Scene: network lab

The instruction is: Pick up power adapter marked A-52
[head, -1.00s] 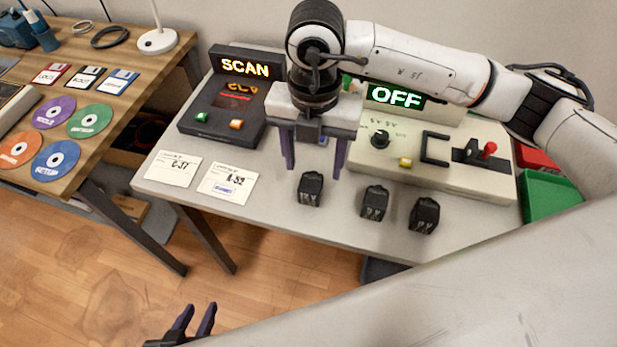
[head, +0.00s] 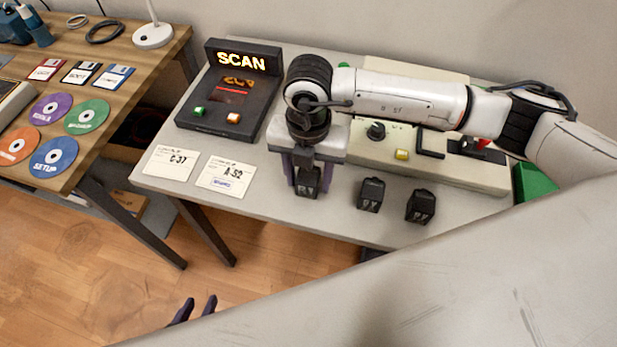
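Three black power adapters stand in a row on the grey table: a left one (head: 308,183), a middle one (head: 370,194) and a right one (head: 420,206). Their white markings are too small to read surely. My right gripper (head: 308,184) points down over the left adapter, open, with one finger on either side of it. The adapter still rests on the table; I see no clear grip. A white card marked A-52 (head: 227,175) lies left of it. My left gripper (head: 195,308) is low at the picture's bottom, open and empty, partly hidden by my arm link.
Another card (head: 171,162) reads C-37. A black SCAN device (head: 222,105) with green and orange buttons stands behind the cards. A beige panel (head: 385,157) with knob and lever stands behind the adapters, partly covered by my arm. A wooden desk (head: 105,98) holds discs and floppies.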

